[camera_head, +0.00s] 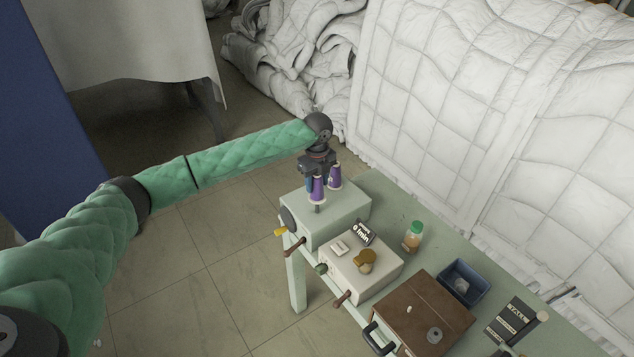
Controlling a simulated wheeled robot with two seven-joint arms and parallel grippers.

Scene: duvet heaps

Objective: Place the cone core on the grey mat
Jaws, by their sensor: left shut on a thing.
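I cannot make out a grey mat with certainty. My right gripper is not in view.
White quilted duvet (480,110) rises behind.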

